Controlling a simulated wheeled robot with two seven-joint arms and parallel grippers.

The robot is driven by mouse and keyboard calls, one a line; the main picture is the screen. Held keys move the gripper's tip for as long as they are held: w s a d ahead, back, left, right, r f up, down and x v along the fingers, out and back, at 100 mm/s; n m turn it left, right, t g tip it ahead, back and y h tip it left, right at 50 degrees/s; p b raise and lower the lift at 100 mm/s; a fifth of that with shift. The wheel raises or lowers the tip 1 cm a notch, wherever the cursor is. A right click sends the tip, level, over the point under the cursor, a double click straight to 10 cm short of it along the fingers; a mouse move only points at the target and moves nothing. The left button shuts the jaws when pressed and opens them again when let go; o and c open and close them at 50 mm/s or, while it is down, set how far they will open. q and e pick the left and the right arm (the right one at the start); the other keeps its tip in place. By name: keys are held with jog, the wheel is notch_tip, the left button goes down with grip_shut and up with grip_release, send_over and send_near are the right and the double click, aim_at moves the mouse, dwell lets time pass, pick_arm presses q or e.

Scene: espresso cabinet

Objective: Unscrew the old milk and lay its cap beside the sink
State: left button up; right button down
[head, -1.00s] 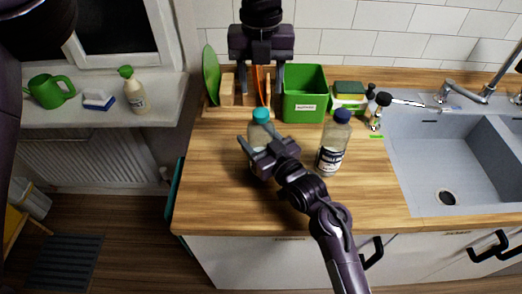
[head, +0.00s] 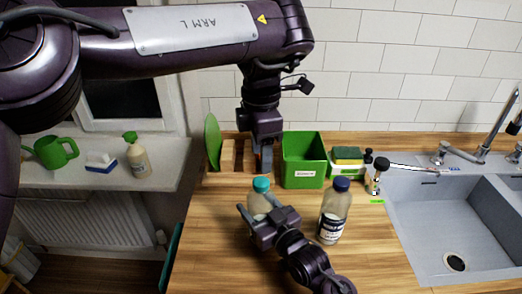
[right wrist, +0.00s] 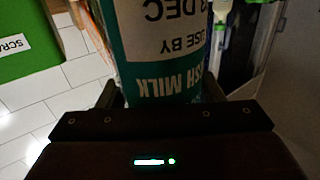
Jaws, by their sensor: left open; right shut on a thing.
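A milk bottle with a teal cap (head: 261,185) stands on the wooden counter; its cap is on. My right gripper (head: 258,212) is shut around its body. In the right wrist view its teal and white label (right wrist: 165,45) shows "USE BY", "DEC" and part of "MILK" upside down; the full date is not readable. A second bottle with a dark blue cap (head: 334,212) stands upright to its right, apart from it. My left gripper (head: 266,160) is open and empty, pointing down behind and above the teal cap. The sink (head: 440,225) is at the right.
A green bin (head: 303,162) and a wooden rack (head: 229,155) with a green board (head: 212,142) stand at the back. Bare counter lies between the blue-capped bottle and the sink.

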aim_at(261, 181)
pick_arm(q)
jog(key=m, duration=0.3)
jog(key=shift+f, duration=0.3)
notch_tip(261, 181, down, 7)
jog(key=shift+f, duration=0.2)
jog(key=shift+c, duration=0.3)
